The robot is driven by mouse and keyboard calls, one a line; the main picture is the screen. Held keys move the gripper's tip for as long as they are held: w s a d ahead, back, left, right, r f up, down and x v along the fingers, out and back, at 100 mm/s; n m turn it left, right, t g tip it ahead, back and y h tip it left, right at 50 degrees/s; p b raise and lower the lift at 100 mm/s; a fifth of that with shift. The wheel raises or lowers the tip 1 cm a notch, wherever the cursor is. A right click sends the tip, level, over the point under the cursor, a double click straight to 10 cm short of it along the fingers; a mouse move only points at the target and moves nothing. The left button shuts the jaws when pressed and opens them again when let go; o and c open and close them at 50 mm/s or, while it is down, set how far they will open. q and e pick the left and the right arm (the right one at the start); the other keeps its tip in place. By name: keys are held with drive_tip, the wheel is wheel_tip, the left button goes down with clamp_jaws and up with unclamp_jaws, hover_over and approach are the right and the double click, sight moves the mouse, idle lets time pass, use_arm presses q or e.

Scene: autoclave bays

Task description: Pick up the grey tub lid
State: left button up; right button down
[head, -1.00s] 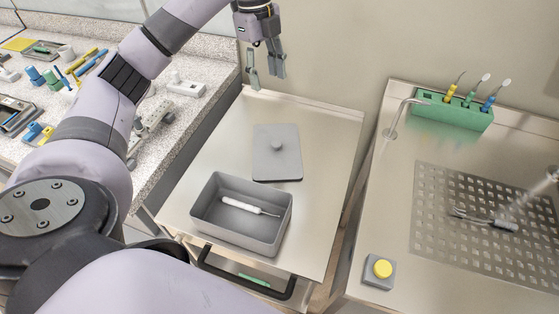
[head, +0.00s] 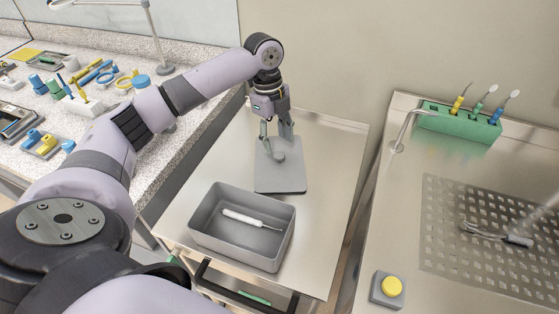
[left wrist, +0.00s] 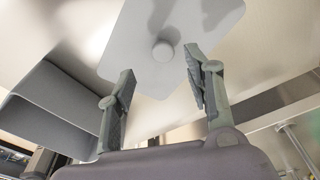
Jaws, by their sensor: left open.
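The grey tub lid (head: 281,178) lies flat on the steel cart top, behind the grey tub (head: 268,258). It has a round knob (left wrist: 162,51) at its middle. My left gripper (head: 276,140) is open and hangs just above the lid, close to the knob. In the left wrist view the two fingers (left wrist: 161,80) are spread, with the knob showing between and beyond their tips. I cannot tell whether either finger touches the lid. The tub is open and holds a white handpiece (head: 243,217). My right gripper does not show.
A steel sink counter stands at the right, with a green holder (head: 462,121) of dental tools, a tap (head: 402,120) and a yellow button (head: 391,286). A speckled counter (head: 196,62) with many small tools runs along the left. The cart top (head: 335,150) is clear right of the lid.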

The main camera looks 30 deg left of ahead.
sight(279, 154)
use_arm(q)
drive_tip(key=shift+w+d+f+p, duration=0.1)
drive_tip(key=shift+f+p, duration=0.1)
drive_tip(key=shift+f, duration=0.7)
drive_tip(key=shift+d+f+p, duration=0.1)
drive_tip(key=shift+f+p, duration=0.05)
drive_tip(key=shift+f, duration=0.75)
drive_tip(key=shift+w+d+f+p, duration=0.1)
drive_tip(key=shift+f+p, duration=0.1)
drive_tip(key=shift+f, duration=0.7)
drive_tip(key=shift+c, duration=0.3)
clamp_jaws()
